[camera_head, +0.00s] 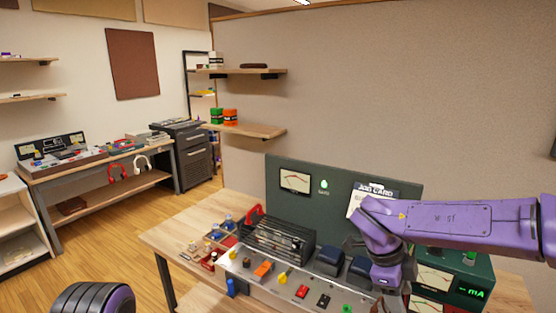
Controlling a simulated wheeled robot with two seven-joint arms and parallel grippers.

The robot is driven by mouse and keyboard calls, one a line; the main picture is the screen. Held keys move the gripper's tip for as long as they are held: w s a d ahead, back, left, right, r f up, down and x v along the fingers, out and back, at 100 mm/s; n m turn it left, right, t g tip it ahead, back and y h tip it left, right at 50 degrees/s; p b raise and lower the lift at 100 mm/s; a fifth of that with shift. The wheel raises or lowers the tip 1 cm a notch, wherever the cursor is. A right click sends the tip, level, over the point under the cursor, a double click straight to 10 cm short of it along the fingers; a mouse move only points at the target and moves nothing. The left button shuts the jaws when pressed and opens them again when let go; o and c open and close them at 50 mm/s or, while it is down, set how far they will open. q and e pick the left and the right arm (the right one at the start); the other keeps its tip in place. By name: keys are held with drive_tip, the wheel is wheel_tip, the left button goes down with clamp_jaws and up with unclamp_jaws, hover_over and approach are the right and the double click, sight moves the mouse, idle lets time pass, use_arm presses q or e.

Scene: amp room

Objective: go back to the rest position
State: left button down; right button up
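My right arm comes in from the right, purple, and bends down over the front of the workbench (178,238). My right gripper (391,298) is at the lower end of this arm, low in the picture, above or beside the bench panel. Its fingertips are not clear, so I cannot tell whether it is open or holds anything. My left gripper is out of view. A dark ribbed and purple part at the bottom left edge looks like part of my own body.
The bench carries a green panel with a meter (295,182), a job card (372,192), a dark vented unit (277,240), a green mA meter box (470,270) and small coloured parts. Wall shelves (250,130) hang behind. Open wooden floor (100,240) lies at left.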

drive_tip(key=w+d+f+n+t+h+b, duration=0.1)
drive_tip(key=w+d+f+n+t+h, duration=0.1)
drive_tip(key=w+d+f+t+h, duration=0.4)
drive_tip(key=s+a+f+n+t+y+b, duration=0.1)
drive_tip(key=s+f+n+y+b, duration=0.2)
drive_tip(key=f, duration=0.5)
drive_tip(key=s+a+f+n+t, duration=0.1)
drive_tip(key=s+f+n+t, duration=0.2)
drive_tip(key=f, duration=0.6)
use_arm(q)
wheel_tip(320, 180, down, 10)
drive_tip(key=b, duration=0.6)
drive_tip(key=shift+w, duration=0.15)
use_arm(e)
drive_tip(key=s+f+n+g+y, duration=0.2)
drive_tip(key=s+f+n, duration=0.3)
drive_tip(key=s+f, duration=0.5)
drive_tip(key=s+f+n+g+y, duration=0.2)
drive_tip(key=s+f+n, duration=0.3)
drive_tip(key=s+f, duration=0.6)
drive_tip(key=s+g, duration=0.1)
drive_tip(key=s, duration=0.5)
drive_tip(key=shift+d+f+n+g, duration=0.15)
drive_tip(key=shift+d+n+g, duration=0.15)
drive_tip(key=shift+d+g, duration=0.1)
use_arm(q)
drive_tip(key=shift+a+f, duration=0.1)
use_arm(e)
drive_tip(key=shift+w, duration=0.1)
